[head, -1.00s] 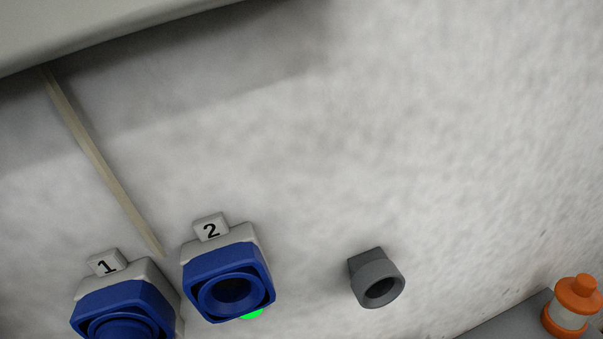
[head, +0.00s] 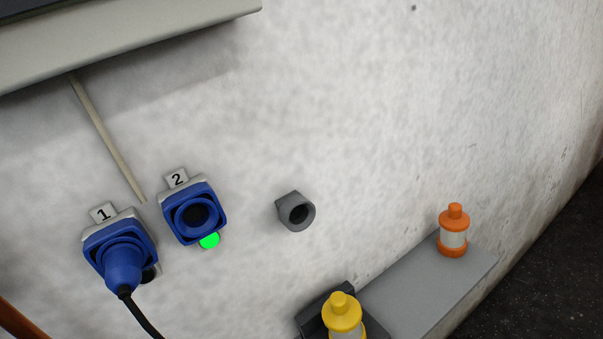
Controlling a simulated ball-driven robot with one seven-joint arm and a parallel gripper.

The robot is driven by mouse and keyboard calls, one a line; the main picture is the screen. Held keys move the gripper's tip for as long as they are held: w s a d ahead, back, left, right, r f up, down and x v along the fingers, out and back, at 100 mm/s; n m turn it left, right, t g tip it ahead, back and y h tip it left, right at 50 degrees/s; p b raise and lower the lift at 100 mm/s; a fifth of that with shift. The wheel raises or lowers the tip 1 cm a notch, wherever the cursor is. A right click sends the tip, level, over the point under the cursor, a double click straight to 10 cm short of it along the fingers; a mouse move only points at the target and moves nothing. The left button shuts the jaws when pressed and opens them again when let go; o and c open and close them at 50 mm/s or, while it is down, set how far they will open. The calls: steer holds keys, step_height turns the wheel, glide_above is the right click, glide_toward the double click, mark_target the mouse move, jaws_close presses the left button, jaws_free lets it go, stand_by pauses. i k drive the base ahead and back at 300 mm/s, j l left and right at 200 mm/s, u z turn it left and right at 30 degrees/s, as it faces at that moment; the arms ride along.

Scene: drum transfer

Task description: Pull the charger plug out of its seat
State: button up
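A blue charger plug (head: 122,268) with a black cable (head: 143,317) sits in the blue socket marked 1 (head: 103,240) on the pale wall, at the lower left of the head view. The blue socket marked 2 (head: 197,214) to its right is empty, with a green light (head: 209,241) under it. A grey round holder (head: 296,212) with a dark, empty opening is on the wall further right. My gripper is not in view.
A grey ledge (head: 415,290) at the lower right bears an orange-capped container (head: 453,232). A yellow-capped container (head: 342,315) stands nearer, by a dark grey part. A large pale box (head: 150,35) overhangs at the upper left. The wall right of the grey holder is mostly clear.

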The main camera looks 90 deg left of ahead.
mark_target(122, 262)
steer(key=k+l+u, duration=0.15)
steer(key=u, duration=0.75)
steer(key=k+u, duration=0.1)
steer(key=u, duration=0.35)
steer(key=k+u, duration=0.1)
steer(key=u, duration=0.8)
steer(key=z, duration=0.45)
steer(key=j+z, duration=0.15)
steer(key=z, duration=0.75)
steer(key=k, duration=0.05)
